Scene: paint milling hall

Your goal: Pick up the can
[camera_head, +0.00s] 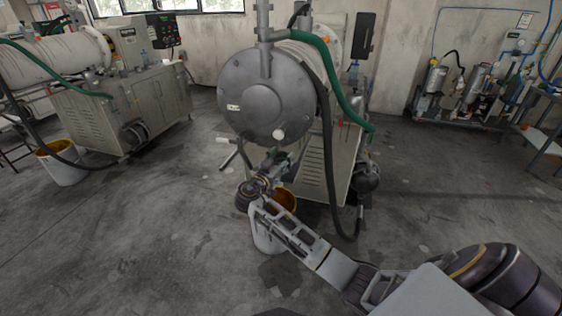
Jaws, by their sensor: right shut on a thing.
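The can (264,238) is a pale bucket with an orange inside, in front of the middle mill and below its round grey door. My right forearm crosses in front of it and hides much of its wall and rim. My right gripper (274,171) is at the can's upper edge, shut on it; the fingertips are small and dark, and the exact contact is hard to see. I cannot tell whether the can's bottom touches the floor. My left gripper is not in view.
The middle mill (266,97) stands directly behind the can, with a dark hose (333,190) hanging to the floor at its right. Another pale bucket (62,165) stands by the left mill. A bench (543,140) is at the far right. The floor at front left is clear.

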